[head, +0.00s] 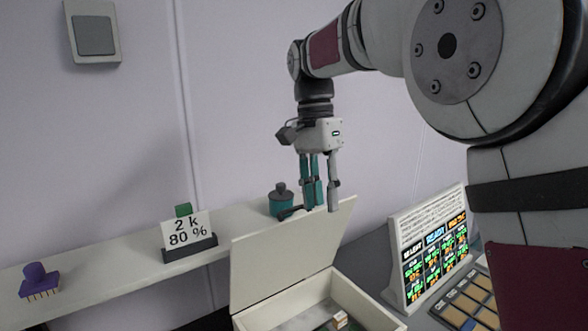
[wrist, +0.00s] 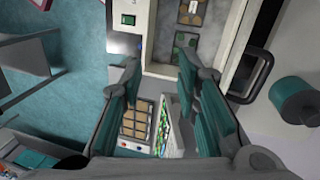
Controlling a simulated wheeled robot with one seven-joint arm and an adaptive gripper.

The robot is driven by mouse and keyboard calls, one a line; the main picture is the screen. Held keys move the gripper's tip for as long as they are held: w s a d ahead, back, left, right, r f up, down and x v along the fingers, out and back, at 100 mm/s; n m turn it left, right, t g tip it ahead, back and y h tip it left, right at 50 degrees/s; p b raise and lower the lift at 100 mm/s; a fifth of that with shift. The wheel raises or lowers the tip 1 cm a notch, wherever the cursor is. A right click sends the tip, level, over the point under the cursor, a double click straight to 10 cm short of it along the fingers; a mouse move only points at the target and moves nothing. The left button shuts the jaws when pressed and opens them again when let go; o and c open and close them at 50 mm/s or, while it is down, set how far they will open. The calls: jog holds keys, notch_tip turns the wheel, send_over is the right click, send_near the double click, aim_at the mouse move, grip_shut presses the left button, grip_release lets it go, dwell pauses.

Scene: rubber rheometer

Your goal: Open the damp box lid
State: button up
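The damp box (head: 368,303) is a cream box at the lower middle of the head view, and it also shows at the top of the wrist view (wrist: 145,22). Its lid (head: 285,262) stands raised, roughly upright, with the inside of the box uncovered. A black handle (wrist: 258,78) is on the lid's outer side in the wrist view; the head view shows only part of it behind the lid's top edge. My gripper (head: 321,205) points down by the lid's top edge, its teal-padded fingers apart and nothing between them. Whether it touches the lid is unclear.
A teal jar with a dark knob (head: 281,201) stands on the shelf (head: 120,280) behind the lid. A "2 k 80 %" card (head: 187,232) and a purple stamp-like object (head: 39,281) are further left. A lit display panel (head: 432,250) and keypad (head: 470,303) stand right of the box.

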jog(key=s+d+r+n+t+y, duration=0.2)
jog(key=s+d+r+n+t, duration=0.15)
jog(key=s+d, duration=0.65)
jog(key=s+d+f+n+t, duration=0.2)
jog(key=s+f+n, duration=0.1)
jog(key=s, duration=0.4)
jog(key=s+d+f+n+t, duration=0.1)
jog(key=s+f+n+t, duration=0.1)
jog(key=s, duration=0.5)
jog(key=shift+s+d+f+n+h, duration=0.4)
jog(key=shift+f+n, duration=0.25)
jog(key=shift+f, duration=0.25)
